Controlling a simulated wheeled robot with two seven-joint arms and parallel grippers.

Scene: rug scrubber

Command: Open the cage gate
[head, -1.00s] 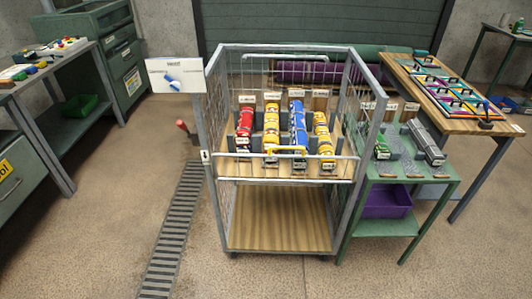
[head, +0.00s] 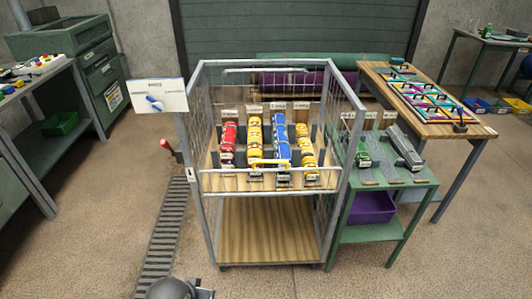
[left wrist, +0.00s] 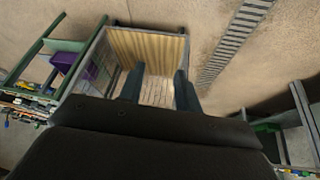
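The grey wire cage (head: 190,225) stands upright ahead of me on a frame with a wooden lower shelf. Its low front gate (head: 228,193) runs across the front and looks shut. Behind the gate stand rows of red, yellow and blue items. In the left wrist view, my left gripper (left wrist: 160,70) has its two fingers apart with nothing between them. Beyond them the cage's wooden shelf (left wrist: 150,42) shows. A dark rounded part of mine shows at the bottom of the head view. My right gripper is not in view.
A white sign (head: 157,97) with a blue knob and a red lever (head: 167,146) are left of the cage. A green stand (head: 385,233) with a purple bin (head: 372,208) is close at right, beside a wooden table (head: 385,88). Floor in front is free.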

